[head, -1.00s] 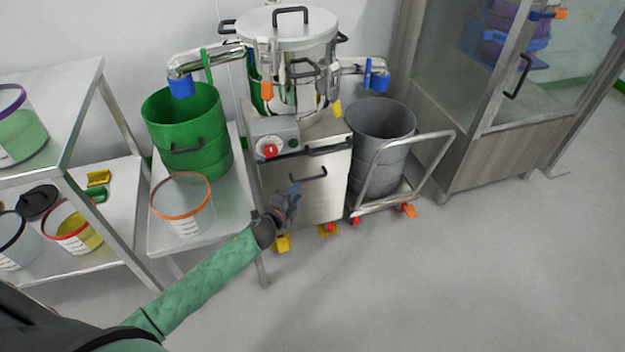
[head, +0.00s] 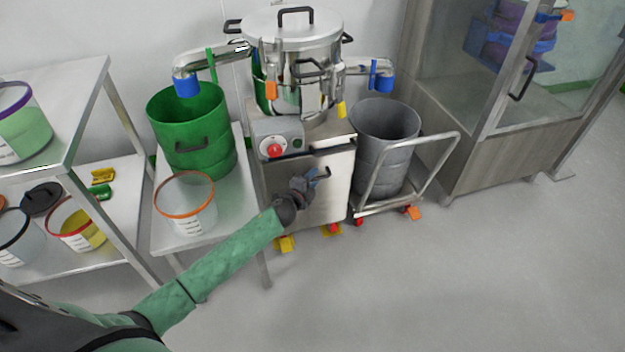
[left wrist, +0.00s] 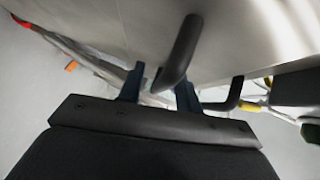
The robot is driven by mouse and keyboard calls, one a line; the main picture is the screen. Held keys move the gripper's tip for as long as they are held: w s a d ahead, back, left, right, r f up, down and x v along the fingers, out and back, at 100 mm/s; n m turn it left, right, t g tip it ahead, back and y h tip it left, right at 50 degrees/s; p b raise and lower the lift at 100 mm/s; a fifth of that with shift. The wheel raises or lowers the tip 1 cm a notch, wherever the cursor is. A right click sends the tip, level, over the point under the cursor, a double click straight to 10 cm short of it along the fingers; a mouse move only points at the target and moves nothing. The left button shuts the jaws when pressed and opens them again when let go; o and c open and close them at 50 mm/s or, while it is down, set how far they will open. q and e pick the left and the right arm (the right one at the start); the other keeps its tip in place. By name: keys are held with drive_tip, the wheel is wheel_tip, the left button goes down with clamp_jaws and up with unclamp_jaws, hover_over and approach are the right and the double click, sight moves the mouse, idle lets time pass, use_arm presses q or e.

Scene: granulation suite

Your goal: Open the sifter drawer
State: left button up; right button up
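The sifter (head: 295,60) is a shiny lidded metal vessel on a steel cabinet. The drawer front (head: 335,200) is the plain steel face below the control box and looks closed. Its black handle (head: 325,174) is partly hidden by my left gripper (head: 311,180), which is at the handle's left part. In the left wrist view, my left gripper (left wrist: 160,88) has its two dark blue fingers apart. A bent end of the black handle (left wrist: 181,50) shows between them; I cannot tell whether they touch it. My right gripper is not in view.
A grey bin (head: 384,150) on a wheeled trolley (head: 440,160) stands right of the cabinet. A steel table (head: 185,228) with a green bucket (head: 190,130) and an orange-rimmed clear tub (head: 185,203) stands left. The floor (head: 420,280) in front is clear.

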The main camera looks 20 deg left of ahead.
use_arm(q)
clamp_jaws()
drive_tip(key=s+d+p, duration=0.1)
drive_tip(key=s+d, duration=0.7)
drive_tip(key=s, duration=0.4)
drive_tip(key=s+d, duration=0.8)
drive_tip(key=s, duration=0.3)
drive_tip(key=shift+s+p, duration=0.35)
unclamp_jaws()
